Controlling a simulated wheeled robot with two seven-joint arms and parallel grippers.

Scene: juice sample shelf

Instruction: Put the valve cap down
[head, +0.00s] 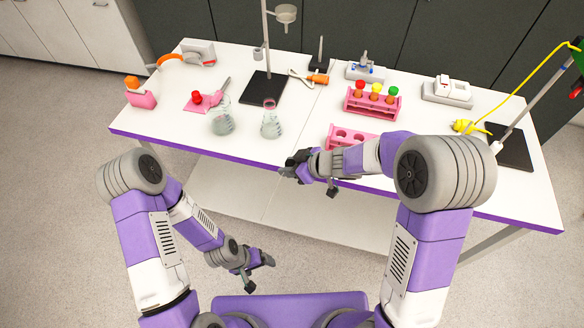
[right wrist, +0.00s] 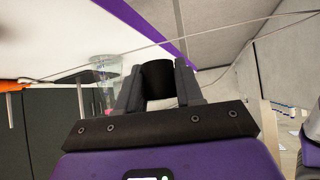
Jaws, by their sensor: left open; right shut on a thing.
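My right gripper (head: 292,167) is at the front edge of the white table (head: 225,147), left of the front pink rack. In the right wrist view it is shut on a short black cylinder, the valve cap (right wrist: 158,80), held between both fingers. In the head view the cap cannot be told apart from the dark fingers. My left gripper (head: 262,272) is open and empty, low in front of the table and well away from its top.
A pink rack (head: 345,137) is partly hidden by my right arm; another pink rack (head: 365,105) holds coloured-capped tubes. The front left tabletop is bare.

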